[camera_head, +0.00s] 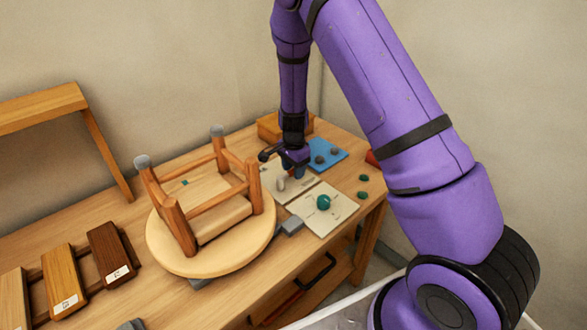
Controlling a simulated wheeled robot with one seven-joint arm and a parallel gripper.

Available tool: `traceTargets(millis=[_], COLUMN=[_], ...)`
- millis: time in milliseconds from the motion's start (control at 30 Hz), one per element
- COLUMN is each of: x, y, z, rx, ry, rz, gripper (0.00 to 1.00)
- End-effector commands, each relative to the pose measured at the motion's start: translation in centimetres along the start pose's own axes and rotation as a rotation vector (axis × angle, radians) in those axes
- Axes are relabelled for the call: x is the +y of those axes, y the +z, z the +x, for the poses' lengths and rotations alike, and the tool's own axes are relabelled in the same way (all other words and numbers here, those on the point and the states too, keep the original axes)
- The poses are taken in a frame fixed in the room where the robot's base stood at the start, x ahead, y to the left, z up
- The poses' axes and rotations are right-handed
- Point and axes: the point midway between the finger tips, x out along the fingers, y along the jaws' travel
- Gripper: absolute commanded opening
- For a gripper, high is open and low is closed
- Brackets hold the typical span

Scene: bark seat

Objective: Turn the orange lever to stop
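I cannot make out a clear orange lever. A small red-orange part (371,158) shows at the right end of the wooden workbench, partly hidden behind my arm. My gripper (294,172) points down over a pale panel (270,171) at the back right of the bench, to the right of the upturned stool. A small whitish piece (281,184) stands on the panel just below and left of the gripper. The fingers are small and dark here, so I cannot tell whether they are open or touch anything.
An upturned wooden stool (162,245) fills the middle of the bench. A pale board with a teal knob (324,202) and a blue plate (331,150) lie near my gripper. An orange-brown box (270,126) stands behind. Wood samples (112,252) lie left.

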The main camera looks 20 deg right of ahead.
Motion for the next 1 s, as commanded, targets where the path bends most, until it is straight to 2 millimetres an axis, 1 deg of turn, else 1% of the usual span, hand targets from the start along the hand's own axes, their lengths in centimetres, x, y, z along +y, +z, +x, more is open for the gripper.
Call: traceTargets(millis=[200, 333, 467, 600, 800, 900, 1000], x=[0.0, -0.1, -0.1, -0.1, -0.1, -0.1, -0.1], y=[0.0, 0.0, 0.0, 0.0, 0.0, 0.0, 0.0], z=[-0.1, -0.9, -2.9, -5.6, -8.9, -9.9, -10.6], rx=[0.0, 0.001, 0.001, 0.001, 0.001, 0.0, 0.0], ry=[0.0, -0.001, -0.003, -0.004, -0.003, -0.001, -0.001], rz=[-0.002, -0.002, -0.004, -0.003, -0.002, -0.002, -0.002], gripper=[0.48, 0.48, 0.48, 0.48, 0.48, 0.48, 0.48])
